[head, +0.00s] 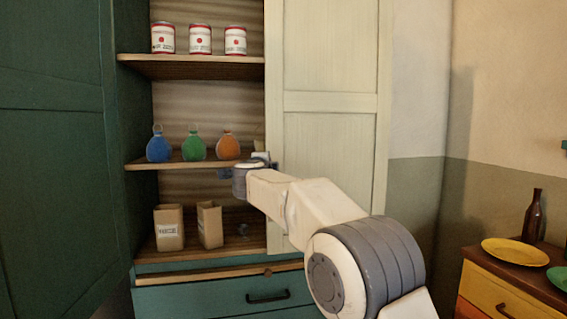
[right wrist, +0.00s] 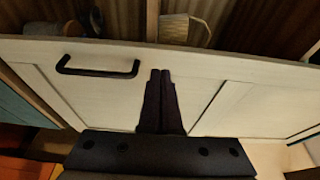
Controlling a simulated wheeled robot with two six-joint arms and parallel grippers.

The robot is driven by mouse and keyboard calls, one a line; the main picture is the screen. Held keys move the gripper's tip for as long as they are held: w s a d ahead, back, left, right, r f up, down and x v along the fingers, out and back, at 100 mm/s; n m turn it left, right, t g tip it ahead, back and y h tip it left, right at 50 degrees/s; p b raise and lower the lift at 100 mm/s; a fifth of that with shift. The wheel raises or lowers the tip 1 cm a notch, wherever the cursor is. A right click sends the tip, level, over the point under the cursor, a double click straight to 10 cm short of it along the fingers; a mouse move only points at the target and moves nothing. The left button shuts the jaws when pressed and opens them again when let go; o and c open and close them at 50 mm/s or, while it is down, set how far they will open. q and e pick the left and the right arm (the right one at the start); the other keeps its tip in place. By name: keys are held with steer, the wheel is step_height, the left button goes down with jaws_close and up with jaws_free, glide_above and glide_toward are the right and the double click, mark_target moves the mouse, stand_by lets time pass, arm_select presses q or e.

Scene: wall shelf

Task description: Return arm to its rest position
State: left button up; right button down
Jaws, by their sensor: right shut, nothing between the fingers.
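My right arm (head: 325,205) reaches from the lower right to the front of the wall shelf, its wrist at the left edge of a cream door (head: 330,140). In the right wrist view my right gripper (right wrist: 160,75) is shut, with its two dark fingers together and nothing between them. The fingers lie in front of the cream door (right wrist: 215,65), which has a black handle (right wrist: 98,68) to their left. I cannot tell whether they touch the door. In the head view the fingers are mostly hidden by the wrist. My left gripper is not in view.
Three cans (head: 200,40) stand on the top shelf (head: 190,68). Blue (head: 158,146), green (head: 194,147) and orange (head: 228,146) round items stand on the middle shelf. Two paper bags (head: 169,228) stand below. A dark green door (head: 55,150) is at left; a sideboard (head: 515,290) with plates and a bottle is at right.

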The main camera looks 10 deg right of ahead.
steer(key=s+d+f+n+g+y, duration=0.3)
steer(key=s+f+n, duration=0.45)
steer(key=f, duration=0.45)
steer(key=s+d+f+n+g+y, duration=0.25)
steer(key=s+f+n, duration=0.5)
steer(key=f, duration=0.45)
steer(key=s+d+f+n+g+h, duration=0.1)
steer(key=s+d+f+n+g, duration=0.15)
steer(key=s+f, duration=0.45)
steer(key=s+d+f+n+g, duration=0.1)
steer(key=s+d+f+g, duration=0.25)
steer(key=s, duration=0.65)
steer(key=s+d+f+n+g+h, duration=0.1)
steer(key=s+d+f+n+g, duration=0.15)
steer(key=s+f, duration=0.45)
steer(key=s+a+r+n+g, duration=0.2)
steer(key=s+a+r+n, duration=0.15)
steer(key=s+a, duration=0.35)
steer(key=s+a+r+n+g, duration=0.1)
steer(key=s+a+r+n, duration=0.25)
steer(key=s+a, duration=0.35)
step_height(320, 180, up, 16)
steer(key=s+d+p, duration=0.1)
steer(key=p, duration=1.4)
steer(key=shift+m+y, duration=0.3)
steer(key=shift+y, duration=0.15)
